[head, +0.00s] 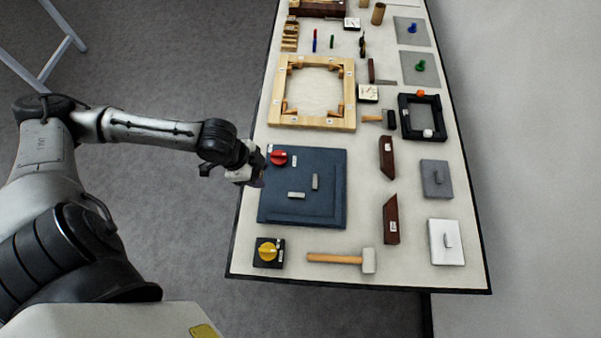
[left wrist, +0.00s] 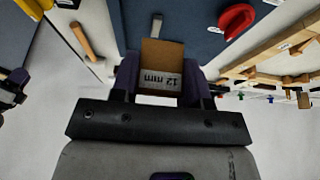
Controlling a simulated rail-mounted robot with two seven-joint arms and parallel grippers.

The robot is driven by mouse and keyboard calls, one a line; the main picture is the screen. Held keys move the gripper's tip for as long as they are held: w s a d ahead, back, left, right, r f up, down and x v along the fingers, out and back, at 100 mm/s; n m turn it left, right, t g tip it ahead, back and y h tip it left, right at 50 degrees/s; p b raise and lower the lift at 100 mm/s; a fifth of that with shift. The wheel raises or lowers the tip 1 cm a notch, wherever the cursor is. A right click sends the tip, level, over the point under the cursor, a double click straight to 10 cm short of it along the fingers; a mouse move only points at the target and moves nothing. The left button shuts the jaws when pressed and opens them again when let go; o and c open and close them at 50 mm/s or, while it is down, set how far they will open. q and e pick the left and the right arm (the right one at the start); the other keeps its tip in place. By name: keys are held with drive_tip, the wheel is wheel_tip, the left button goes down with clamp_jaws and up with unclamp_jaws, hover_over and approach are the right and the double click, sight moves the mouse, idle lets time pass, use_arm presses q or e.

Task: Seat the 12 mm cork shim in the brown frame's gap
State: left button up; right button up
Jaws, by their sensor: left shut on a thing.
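A cork shim (left wrist: 162,62), brown with a white label reading "12 mm", sits between the fingers of my left gripper (left wrist: 160,80). In the head view my left gripper (head: 258,172) is shut at the left edge of the dark blue mat (head: 335,215); the shim cannot be made out there. A dark brown frame (head: 325,5) lies at the far end of the table, cut off by the picture's top edge, so its gap cannot be made out. In the left wrist view a dark shape at the left edge looks like my right gripper (left wrist: 12,88); its fingers are unclear.
On the mat are a red knob (head: 278,157) and small grey blocks. A light wooden frame (head: 312,123) lies beyond it. A yellow knob box (head: 268,252) and a mallet (head: 335,259) lie nearer. Two brown mouldings (head: 391,220) and a black frame (head: 405,117) lie right.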

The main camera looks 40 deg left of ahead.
use_arm(q)
drive_tip(key=w+d+f, duration=0.1)
drive_tip(key=w+f, duration=0.1)
drive_tip(key=w, duration=0.1)
drive_tip(key=w+d+f, duration=0.1)
drive_tip(key=w+f, duration=0.1)
drive_tip(key=w, duration=0.2)
drive_tip(key=w+d+f, duration=0.1)
drive_tip(key=w+f, duration=0.1)
drive_tip(key=w, duration=0.1)
drive_tip(key=shift+w+d+f+b, duration=0.1)
drive_tip(key=shift+w+f+b, duration=0.05)
drive_tip(key=shift+b, duration=0.25)
drive_tip(key=shift+f, duration=2.05)
drive_tip(key=shift+f, duration=0.1)
drive_tip(key=o, duration=0.9)
drive_tip(key=v, duration=1.1)
drive_tip(key=shift+r+p, duration=0.2)
drive_tip(key=shift+p, duration=0.2)
drive_tip(key=shift+c, duration=0.2)
drive_tip(key=shift+a+r, duration=0.2)
drive_tip(key=shift+r, duration=0.2)
drive_tip(key=c, duration=0.4)
